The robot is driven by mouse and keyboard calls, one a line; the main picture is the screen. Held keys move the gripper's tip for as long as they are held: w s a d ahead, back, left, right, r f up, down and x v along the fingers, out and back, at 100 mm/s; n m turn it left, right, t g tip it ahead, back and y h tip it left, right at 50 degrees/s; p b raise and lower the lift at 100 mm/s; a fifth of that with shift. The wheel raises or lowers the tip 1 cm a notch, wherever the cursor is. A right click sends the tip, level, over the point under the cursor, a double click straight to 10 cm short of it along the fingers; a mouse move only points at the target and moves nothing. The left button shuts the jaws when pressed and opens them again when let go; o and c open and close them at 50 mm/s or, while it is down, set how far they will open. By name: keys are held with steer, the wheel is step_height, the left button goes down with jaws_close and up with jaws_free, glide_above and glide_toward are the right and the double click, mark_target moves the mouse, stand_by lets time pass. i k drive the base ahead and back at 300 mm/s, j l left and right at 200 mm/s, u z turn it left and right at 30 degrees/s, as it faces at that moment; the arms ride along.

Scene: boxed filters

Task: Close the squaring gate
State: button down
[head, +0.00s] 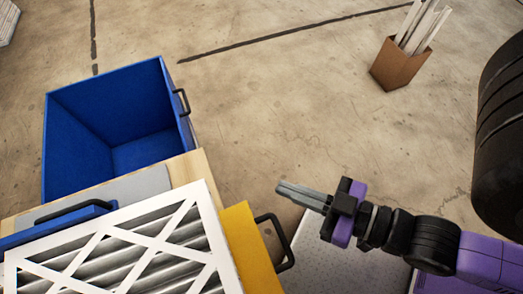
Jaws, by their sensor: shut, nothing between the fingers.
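A white-framed pleated filter (203,220) lies at the lower left on a table with a pale wooden edge (192,165). A yellow panel (240,225) with a black handle (284,258) is along the filter's right side. A blue bar (60,224) with its own black handle (75,211) is along the filter's far left side. I cannot tell which of these is the squaring gate, or whether either touches the filter. My gripper (280,187) is shut and empty, to the right of the yellow panel and its handle, pointing left and apart from both.
An open, empty blue bin (75,150) with a black side handle stands beyond the table. A grey speckled surface (310,255) is below my arm. A brown box of white strips (397,65) stands on the floor at upper right. The floor between is clear.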

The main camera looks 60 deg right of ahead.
mark_target(258, 276)
steer(key=k+u, duration=0.1)
steer(key=k, duration=0.45)
steer(key=k+j+u, duration=0.1)
steer(key=k, duration=0.5)
